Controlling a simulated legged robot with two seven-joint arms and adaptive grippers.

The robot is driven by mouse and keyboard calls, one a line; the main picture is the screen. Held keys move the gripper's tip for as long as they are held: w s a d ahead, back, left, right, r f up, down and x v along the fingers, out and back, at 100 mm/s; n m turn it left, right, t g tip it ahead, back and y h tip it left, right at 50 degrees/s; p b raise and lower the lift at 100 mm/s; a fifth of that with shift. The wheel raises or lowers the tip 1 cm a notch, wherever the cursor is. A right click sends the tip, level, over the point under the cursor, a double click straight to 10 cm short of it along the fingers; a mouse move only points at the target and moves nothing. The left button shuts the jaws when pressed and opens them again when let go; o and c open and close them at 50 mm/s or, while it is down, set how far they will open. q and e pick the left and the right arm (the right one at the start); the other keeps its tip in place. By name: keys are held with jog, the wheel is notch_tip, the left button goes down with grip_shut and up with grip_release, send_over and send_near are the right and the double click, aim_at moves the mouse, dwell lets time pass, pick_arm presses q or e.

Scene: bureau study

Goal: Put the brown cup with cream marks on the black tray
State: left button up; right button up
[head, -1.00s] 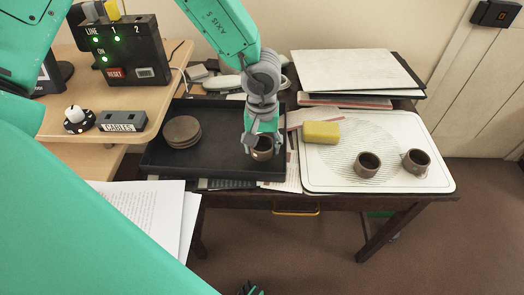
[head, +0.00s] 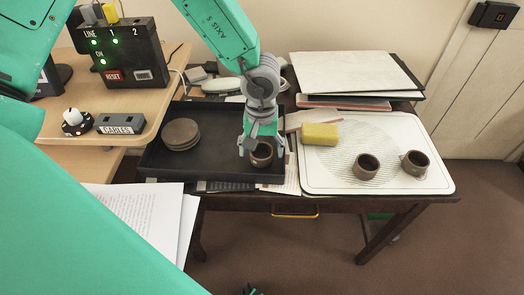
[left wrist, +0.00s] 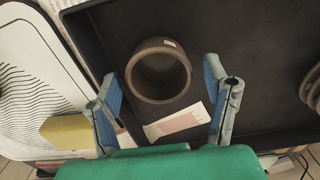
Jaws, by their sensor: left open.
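The brown cup (head: 261,156) stands upright on the black tray (head: 218,172), near the tray's right front part. In the left wrist view the cup (left wrist: 158,88) shows its round mouth and a small cream mark at its rim. My left gripper (head: 261,149) is open, with its fingers to either side of the cup. In the left wrist view a gap shows between the cup and each finger of the gripper (left wrist: 166,98).
A stack of brown round pieces (head: 181,135) lies on the tray's left. The white mat (head: 330,184) holds a yellow sponge (head: 320,134) and two other brown cups (head: 367,168), (head: 415,166). A pile of papers or folders (head: 350,72) lies behind. A desk with a black box (head: 125,55) stands left.

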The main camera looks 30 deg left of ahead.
pick_arm(q)
notch_tip(320, 180, up, 11)
jog(key=p, duration=0.3)
jog(key=shift+f, duration=0.1)
dwell(0.4)
